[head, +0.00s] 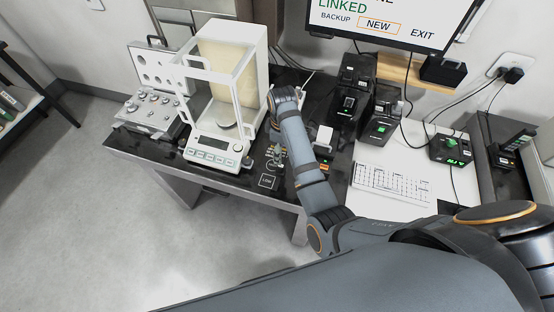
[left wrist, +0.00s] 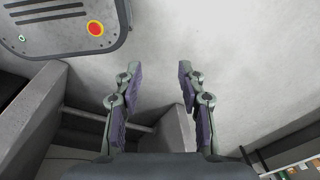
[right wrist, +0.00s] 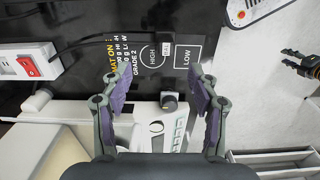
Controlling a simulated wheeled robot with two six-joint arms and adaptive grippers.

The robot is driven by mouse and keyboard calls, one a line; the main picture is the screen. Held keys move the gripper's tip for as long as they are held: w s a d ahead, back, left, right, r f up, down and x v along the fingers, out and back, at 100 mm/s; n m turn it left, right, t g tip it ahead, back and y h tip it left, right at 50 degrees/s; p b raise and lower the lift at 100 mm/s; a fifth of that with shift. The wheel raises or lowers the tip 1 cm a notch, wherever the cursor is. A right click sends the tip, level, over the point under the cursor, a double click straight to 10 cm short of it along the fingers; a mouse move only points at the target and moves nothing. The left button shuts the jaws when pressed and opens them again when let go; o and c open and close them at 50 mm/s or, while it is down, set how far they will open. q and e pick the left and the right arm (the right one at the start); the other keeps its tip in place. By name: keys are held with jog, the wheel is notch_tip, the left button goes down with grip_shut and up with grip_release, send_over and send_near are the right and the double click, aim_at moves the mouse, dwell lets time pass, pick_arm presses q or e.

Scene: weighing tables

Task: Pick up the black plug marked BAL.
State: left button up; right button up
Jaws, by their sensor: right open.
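A small black plug (right wrist: 166,37) with a white tag lies on the dark tabletop in the right wrist view, between the printed HIGH circle and LOW square. The tag's letters are too small to read surely, so I cannot confirm BAL. My right gripper (right wrist: 160,84) is open and empty, its fingertips apart below the plug in that view. In the head view the right gripper (head: 276,156) hangs over the table beside the balance, and the plug cannot be made out there. My left gripper (left wrist: 157,70) is open and empty above the floor.
The white balance (head: 217,150) with its tall draft shield stands left of the right gripper. An open weight case (head: 151,113) is further left. A white power strip (right wrist: 28,64) with a red switch lies left in the right wrist view. Black devices (head: 379,127) stand to the right.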

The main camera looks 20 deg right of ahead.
aim_at(281, 166)
jog(key=shift+w, duration=0.1)
jog(key=shift+s+f, duration=0.25)
jog(key=shift+f, duration=0.1)
jog(key=f, duration=0.3)
jog(key=shift+s+f+p, duration=0.3)
jog(key=shift+s, duration=0.1)
jog(key=shift+w+f, duration=0.2)
jog(key=shift+f, duration=0.1)
jog(key=shift+w+f, duration=0.1)
jog(key=shift+f, duration=0.05)
jog(key=f, duration=0.3)
jog(key=f+p, duration=0.1)
jog(key=shift+s+a+f, duration=0.15)
jog(key=shift+s+f, duration=0.05)
jog(key=shift+s, duration=0.1)
jog(key=shift+w+f, duration=0.1)
jog(key=shift+f, duration=0.2)
pick_arm(q)
jog(key=shift+s+r, duration=0.6)
jog(key=shift+r, duration=0.3)
pick_arm(e)
jog(key=c, duration=1.2)
jog(key=shift+r, duration=0.1)
jog(key=shift+c, duration=0.2)
